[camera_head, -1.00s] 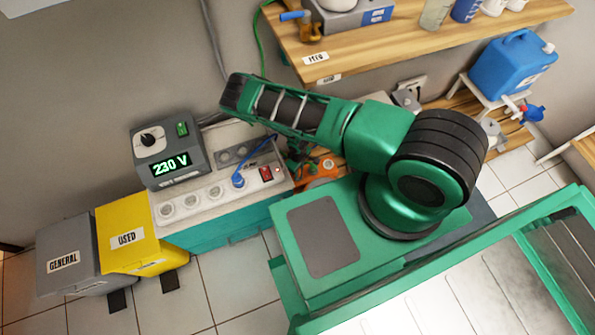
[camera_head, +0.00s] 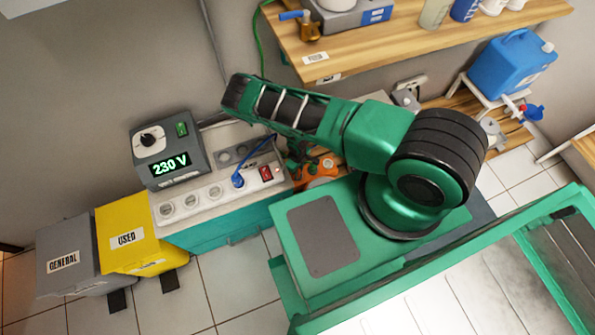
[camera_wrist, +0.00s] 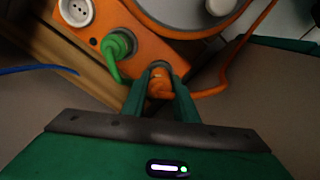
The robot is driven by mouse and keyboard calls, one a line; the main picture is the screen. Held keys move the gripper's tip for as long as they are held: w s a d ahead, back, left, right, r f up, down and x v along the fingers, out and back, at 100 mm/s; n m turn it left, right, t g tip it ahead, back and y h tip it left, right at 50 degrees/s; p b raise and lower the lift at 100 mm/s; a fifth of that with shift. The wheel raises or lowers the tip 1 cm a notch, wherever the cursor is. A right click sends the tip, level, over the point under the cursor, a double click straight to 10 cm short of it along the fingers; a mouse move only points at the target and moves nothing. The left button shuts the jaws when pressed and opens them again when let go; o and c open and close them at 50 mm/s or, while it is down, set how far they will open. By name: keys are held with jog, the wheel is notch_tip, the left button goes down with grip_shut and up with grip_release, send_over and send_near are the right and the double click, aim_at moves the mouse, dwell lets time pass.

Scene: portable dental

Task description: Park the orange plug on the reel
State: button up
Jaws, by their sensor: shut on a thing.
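The orange reel (camera_wrist: 190,45) fills the top of the wrist view, with a grey drum on its face. In the head view the reel (camera_head: 318,167) sits partly hidden behind my arm. The orange plug (camera_wrist: 160,88) is between the fingers of my gripper (camera_wrist: 161,95), which are shut on it. Its front end is at a grey round holder (camera_wrist: 160,68) on the reel's edge; I cannot tell how deep it sits. An orange cable (camera_wrist: 225,75) runs right from near the plug. In the head view my gripper is mostly hidden.
A green plug (camera_wrist: 118,44) sits close left of my gripper, beside a white socket (camera_wrist: 75,11). A blue cable (camera_wrist: 40,69) lies further left. A power strip (camera_head: 205,196) and a 230 V box (camera_head: 165,150) stand left of the reel. A wooden shelf (camera_head: 410,35) is above.

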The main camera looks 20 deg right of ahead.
jog(key=shift+f, duration=0.55)
dwell(0.5)
jog(key=o, duration=1.1)
jog(key=shift+o, duration=0.2)
notch_tip(320, 180, up, 10)
jog(key=shift+f, duration=0.1)
jog(key=shift+r, duration=0.5)
jog(key=shift+s, duration=0.1)
